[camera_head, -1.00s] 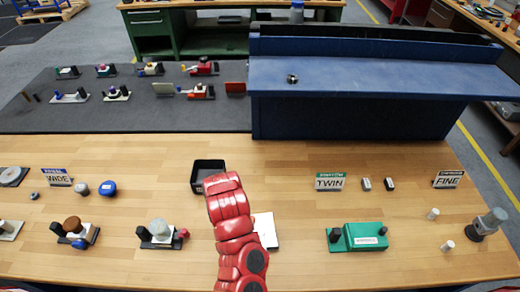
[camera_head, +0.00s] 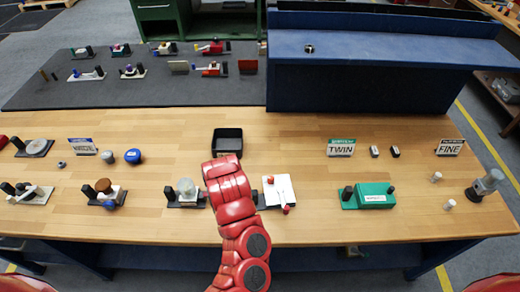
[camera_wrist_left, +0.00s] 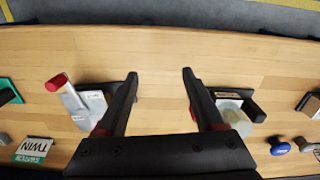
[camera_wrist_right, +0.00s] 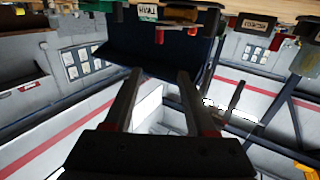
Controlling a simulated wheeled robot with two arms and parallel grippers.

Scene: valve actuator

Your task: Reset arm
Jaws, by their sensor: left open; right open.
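My left arm (camera_head: 236,205) reaches up from the bottom middle of the head view, and its gripper is hidden there. In the left wrist view my left gripper (camera_wrist_left: 160,73) is open and empty above bare wood. A white plate device with a red knob (camera_wrist_left: 75,100) lies to one side of the fingers, and a device with a pale round top (camera_wrist_left: 232,112) lies to the other. Those devices also show in the head view as the white plate (camera_head: 279,190) and the round-topped device (camera_head: 185,191). My right gripper (camera_wrist_right: 160,75) is open and empty, away from the tabletop.
A black tray (camera_head: 228,140) stands behind my left arm. A green device (camera_head: 370,196), the TWIN sign (camera_head: 341,148) and the FINE sign (camera_head: 450,148) are to the right. The WIDE sign (camera_head: 82,146) is at left. A blue raised bench (camera_head: 390,85) stands behind.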

